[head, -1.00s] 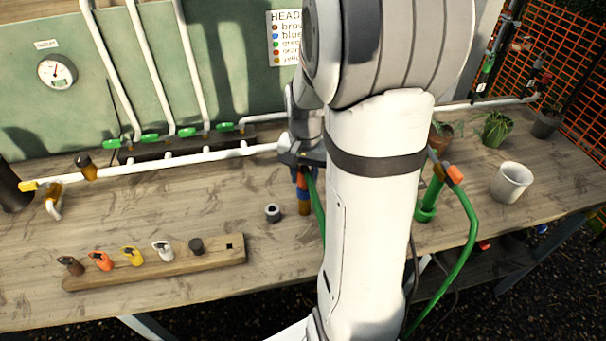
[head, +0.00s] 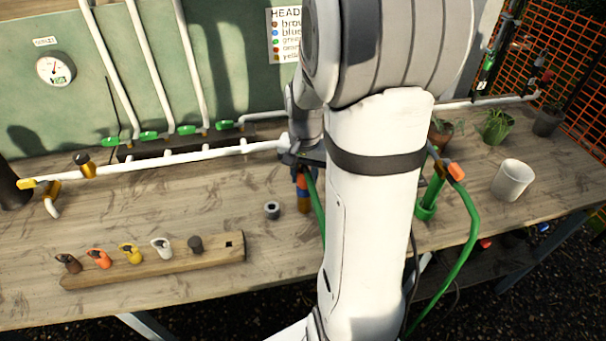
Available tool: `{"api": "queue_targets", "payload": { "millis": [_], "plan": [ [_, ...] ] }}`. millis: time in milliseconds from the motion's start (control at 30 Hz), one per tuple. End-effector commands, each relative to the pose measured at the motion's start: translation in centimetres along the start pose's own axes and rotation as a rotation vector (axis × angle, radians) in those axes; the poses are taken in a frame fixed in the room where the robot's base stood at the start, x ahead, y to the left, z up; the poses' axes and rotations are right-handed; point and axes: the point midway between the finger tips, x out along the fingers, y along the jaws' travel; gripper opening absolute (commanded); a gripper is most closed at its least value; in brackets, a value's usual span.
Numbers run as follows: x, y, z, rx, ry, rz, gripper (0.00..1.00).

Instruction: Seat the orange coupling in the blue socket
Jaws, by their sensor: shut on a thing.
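My gripper (head: 299,160) is mostly behind my arm, over the middle of the bench, with its fingers pointing down. It is shut, and the orange coupling (head: 302,182) shows small just below it. A green hose (head: 318,208) runs down from there and passes behind my arm.
A wooden rack (head: 215,262) with coloured fittings is at front left. A white pipe (head: 205,155) runs behind. Right are a green upright (head: 428,205), an orange-tipped hose piece (head: 456,172) and a white cup (head: 512,180).

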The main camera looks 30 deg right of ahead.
Motion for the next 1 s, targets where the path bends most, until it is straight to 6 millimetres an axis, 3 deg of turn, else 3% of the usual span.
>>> {"api": "queue_targets", "payload": {
  "millis": [33, 67, 367, 667, 1000],
  "plan": [
    [0.2, 0.1, 0.1, 0.000, -0.005, 0.002, 0.09],
    [0.2, 0.1, 0.1, 0.000, -0.005, 0.002, 0.33],
    [0.2, 0.1, 0.1, 0.000, -0.003, 0.002, 0.57],
    [-0.3, 0.0, 0.0, 0.000, -0.001, 0.001, 0.57],
    [-5.7, 0.0, -0.1, 0.000, 0.000, 0.000, 0.57]
  ]
}}
